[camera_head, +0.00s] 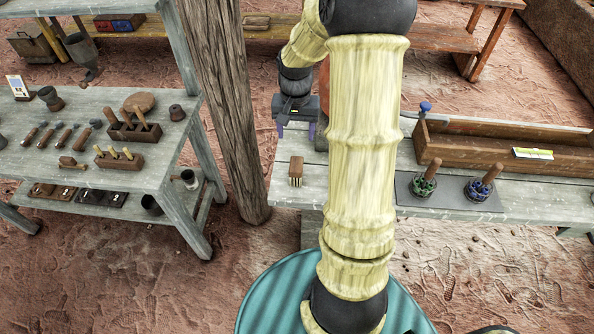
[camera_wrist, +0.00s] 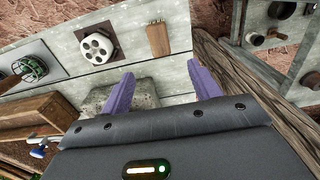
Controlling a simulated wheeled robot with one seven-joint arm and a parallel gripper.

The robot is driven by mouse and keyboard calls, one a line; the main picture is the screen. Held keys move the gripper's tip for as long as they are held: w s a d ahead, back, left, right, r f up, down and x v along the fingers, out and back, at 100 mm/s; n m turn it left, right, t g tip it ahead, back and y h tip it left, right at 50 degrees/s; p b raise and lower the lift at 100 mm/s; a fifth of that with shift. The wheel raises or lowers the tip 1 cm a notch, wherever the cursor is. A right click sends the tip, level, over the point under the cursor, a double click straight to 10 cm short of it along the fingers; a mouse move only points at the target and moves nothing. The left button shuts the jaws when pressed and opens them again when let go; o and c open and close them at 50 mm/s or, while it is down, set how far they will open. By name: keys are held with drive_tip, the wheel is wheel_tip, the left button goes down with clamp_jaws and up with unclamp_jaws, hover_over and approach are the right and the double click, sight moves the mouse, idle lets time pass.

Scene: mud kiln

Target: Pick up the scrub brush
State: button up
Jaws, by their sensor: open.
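The scrub brush (camera_head: 296,170) is a small wooden block with pale bristles, lying near the left end of the grey plank bench (camera_head: 283,197). In the wrist view the brush (camera_wrist: 157,39) lies beyond the fingertips, roughly centred between them and apart from them. My gripper (camera_head: 297,131) hangs above the bench behind the brush, its purple fingers spread. The wrist view shows the same fingers (camera_wrist: 160,72) open with nothing between them. Nothing hides the brush in either view.
A white disc with holes (camera_wrist: 97,46) lies near the brush. A green-topped tool (camera_head: 424,189) and a blue-topped tool (camera_head: 479,189) stand on a dark mat. A wooden trough (camera_head: 500,150) lies behind them. A wooden post (camera_head: 234,120) rises left of the bench.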

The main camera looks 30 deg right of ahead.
sight(296, 163)
wheel_tip(296, 163, down, 12)
drive_tip(key=shift+f+p, duration=0.1)
drive_tip(key=shift+p, duration=0.25)
drive_tip(key=shift+s+a+f+p, duration=0.1)
drive_tip(key=shift+s+f+p, duration=0.1)
drive_tip(key=shift+f, duration=1.1)
drive_tip(key=shift+s+f+p, duration=0.1)
drive_tip(key=shift+f+p, duration=0.1)
drive_tip(key=shift+f, duration=1.05)
drive_tip(key=c, duration=1.1)
drive_tip(key=shift+w+r, duration=0.1)
drive_tip(key=shift+r, duration=0.05)
